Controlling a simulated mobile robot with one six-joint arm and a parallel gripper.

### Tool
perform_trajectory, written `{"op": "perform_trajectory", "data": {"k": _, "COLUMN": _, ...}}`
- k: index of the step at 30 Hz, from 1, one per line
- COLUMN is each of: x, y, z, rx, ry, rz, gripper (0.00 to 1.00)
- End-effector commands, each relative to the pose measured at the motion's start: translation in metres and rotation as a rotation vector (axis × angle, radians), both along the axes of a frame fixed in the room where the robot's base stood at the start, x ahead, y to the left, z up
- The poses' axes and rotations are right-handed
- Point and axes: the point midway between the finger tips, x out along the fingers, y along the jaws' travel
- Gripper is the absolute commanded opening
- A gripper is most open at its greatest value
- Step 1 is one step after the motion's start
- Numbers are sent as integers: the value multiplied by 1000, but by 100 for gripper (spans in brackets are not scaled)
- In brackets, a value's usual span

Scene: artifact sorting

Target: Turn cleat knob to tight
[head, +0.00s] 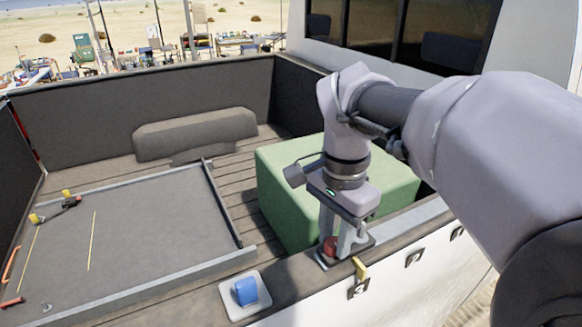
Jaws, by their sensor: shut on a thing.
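A red cleat knob (330,246) sits on a dark base plate (327,262) on the truck bed's side rail. My gripper (337,240) points down over this plate, with its fingers shut on the red knob. The fingers hide part of the knob, and its turn angle cannot be told. A yellow tab (360,268) shows beside the plate, above the number 3 label (358,290).
A green box (280,185) stands close behind my gripper. A grey tray (150,235) with yellow lines and small tools fills the bed's left. Labels 2 (414,258) and 1 (457,233) mark the side.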

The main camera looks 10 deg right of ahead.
Motion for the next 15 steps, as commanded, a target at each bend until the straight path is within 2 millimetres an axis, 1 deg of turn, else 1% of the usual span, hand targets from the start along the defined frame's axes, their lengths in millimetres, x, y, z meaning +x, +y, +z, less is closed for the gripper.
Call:
{"op": "perform_trajectory", "data": {"k": 7, "x": 0, "y": 0, "z": 1, "rx": 0, "ry": -2, "rz": 0, "gripper": 0}}
{"op": "perform_trajectory", "data": {"k": 8, "x": 0, "y": 0, "z": 1, "rx": 0, "ry": -2, "rz": 0, "gripper": 34}}
{"op": "perform_trajectory", "data": {"k": 9, "x": 0, "y": 0, "z": 1, "rx": 0, "ry": -2, "rz": 0, "gripper": 42}}
{"op": "perform_trajectory", "data": {"k": 10, "x": 0, "y": 0, "z": 1, "rx": 0, "ry": -1, "rz": 0, "gripper": 48}}
{"op": "perform_trajectory", "data": {"k": 11, "x": 0, "y": 0, "z": 1, "rx": 0, "ry": -1, "rz": 0, "gripper": 50}}
{"op": "perform_trajectory", "data": {"k": 15, "x": 0, "y": 0, "z": 0, "rx": 0, "ry": -1, "rz": 1, "gripper": 50}}
